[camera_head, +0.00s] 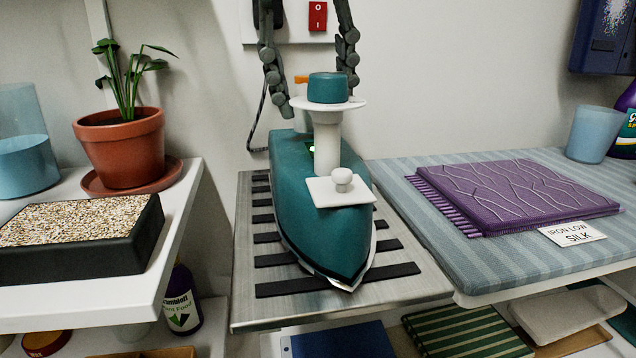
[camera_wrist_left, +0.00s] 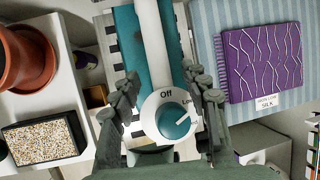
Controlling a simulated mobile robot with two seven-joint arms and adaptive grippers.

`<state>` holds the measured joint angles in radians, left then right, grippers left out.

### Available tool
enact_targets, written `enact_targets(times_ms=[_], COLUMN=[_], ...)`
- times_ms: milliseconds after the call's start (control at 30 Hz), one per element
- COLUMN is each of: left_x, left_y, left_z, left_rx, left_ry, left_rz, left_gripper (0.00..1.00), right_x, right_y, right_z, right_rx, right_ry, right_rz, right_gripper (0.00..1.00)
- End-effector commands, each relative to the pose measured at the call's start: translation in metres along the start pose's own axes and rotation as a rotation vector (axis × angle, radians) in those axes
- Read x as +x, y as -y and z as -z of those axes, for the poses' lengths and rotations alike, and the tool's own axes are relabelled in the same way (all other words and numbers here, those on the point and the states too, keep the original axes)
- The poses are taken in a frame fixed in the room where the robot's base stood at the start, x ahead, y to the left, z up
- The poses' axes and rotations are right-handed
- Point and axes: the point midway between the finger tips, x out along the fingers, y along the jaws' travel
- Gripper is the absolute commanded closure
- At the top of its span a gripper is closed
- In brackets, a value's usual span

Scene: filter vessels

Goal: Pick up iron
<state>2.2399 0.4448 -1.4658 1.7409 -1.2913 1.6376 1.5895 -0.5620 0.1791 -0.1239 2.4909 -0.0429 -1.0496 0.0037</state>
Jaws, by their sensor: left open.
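The teal iron (camera_head: 300,190) rests on a metal stand with black strips (camera_head: 400,288), its pointed end toward me. A white post rises from it to a white disc with a teal dial (camera_head: 328,88). A small white knob (camera_head: 342,178) sits on a white plate at its front. My left gripper (camera_head: 318,98) is open, its dark fingers coming down on either side of the dial. My right gripper is not in view.
At left a white shelf holds a potted plant (camera_head: 121,145), a speckled block (camera_head: 75,222) and a blue vessel (camera_head: 25,160). At right a striped board (camera_head: 440,222) carries purple fabric (camera_head: 520,190) and a card (camera_head: 572,234). A red switch (camera_head: 317,16) is on the wall behind.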

Motion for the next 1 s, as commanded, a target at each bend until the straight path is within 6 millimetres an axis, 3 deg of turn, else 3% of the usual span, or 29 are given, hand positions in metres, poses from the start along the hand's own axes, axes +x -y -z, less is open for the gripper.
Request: enact_targets(times_ms=[167, 433, 800, 1000], left_x=[0.023, 0.026, 0.026, 0.026], left_y=[0.0, 0.0, 0.0, 0.0], left_z=[0.0, 0.0, 0.0, 0.0], left_rx=[-0.001, -0.001, -0.001, -0.001], left_ry=[-0.002, -0.001, -0.001, -0.001], left_rz=[0.0, 0.001, 0.0, 0.0], left_gripper=[0.54, 0.54, 0.99, 1.0], right_x=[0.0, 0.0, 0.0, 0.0], right_y=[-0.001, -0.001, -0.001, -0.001], right_z=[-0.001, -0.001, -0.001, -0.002], right_rx=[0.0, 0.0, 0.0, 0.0], right_ry=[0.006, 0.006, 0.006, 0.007], right_rz=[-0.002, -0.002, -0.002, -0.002], right_gripper=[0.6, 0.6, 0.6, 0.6])
